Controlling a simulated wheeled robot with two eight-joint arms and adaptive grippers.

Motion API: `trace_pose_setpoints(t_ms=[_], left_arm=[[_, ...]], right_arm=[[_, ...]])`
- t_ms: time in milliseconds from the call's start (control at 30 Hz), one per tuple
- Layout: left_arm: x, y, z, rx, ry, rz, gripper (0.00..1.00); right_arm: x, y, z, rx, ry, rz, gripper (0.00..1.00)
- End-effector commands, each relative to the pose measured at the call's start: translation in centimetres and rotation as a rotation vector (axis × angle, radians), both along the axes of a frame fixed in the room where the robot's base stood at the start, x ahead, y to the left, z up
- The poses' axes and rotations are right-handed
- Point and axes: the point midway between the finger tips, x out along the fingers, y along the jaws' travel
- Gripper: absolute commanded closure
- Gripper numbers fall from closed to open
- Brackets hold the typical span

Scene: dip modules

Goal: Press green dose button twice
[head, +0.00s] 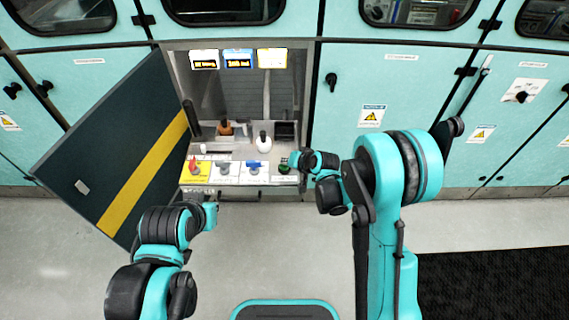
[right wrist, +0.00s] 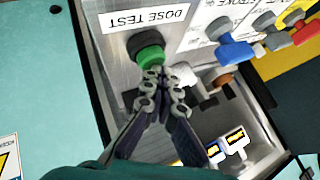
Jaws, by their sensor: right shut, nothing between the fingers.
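The green dose button (right wrist: 148,55) sits on a metal panel beside an upside-down "DOSE TEST" label (right wrist: 145,18) in the right wrist view. In the head view the green button (head: 284,163) is at the right end of the panel's control row. My right gripper (right wrist: 160,72) is shut and empty, with its fingertips right at the button's edge; I cannot tell if they touch it. In the head view my right gripper (head: 294,160) reaches the panel from the right. My left gripper (head: 211,212) is low, in front of the panel and apart from it; its fingers are not clear.
A blue handle (right wrist: 232,45) and red handle (right wrist: 293,16) share the panel with other controls. An open dark door (head: 110,150) with a yellow stripe flanks the left; displays (head: 238,59) hang above.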

Motion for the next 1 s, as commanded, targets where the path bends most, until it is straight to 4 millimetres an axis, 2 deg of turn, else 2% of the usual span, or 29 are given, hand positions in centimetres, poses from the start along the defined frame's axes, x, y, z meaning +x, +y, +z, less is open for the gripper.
trace_pose_setpoints(t_ms=[300,733,1000], left_arm=[[0.0,0.0,1.2,0.0,0.0,0.0,1.0],[0.0,0.0,1.4,0.0,0.0,0.0,1.0],[0.0,0.0,3.1,0.0,0.0,0.0,1.0]], right_arm=[[0.0,0.0,1.8,0.0,0.0,0.0,1.0],[0.0,0.0,2.2,0.0,0.0,0.0,1.0],[0.0,0.0,4.7,0.0,0.0,0.0,1.0]])
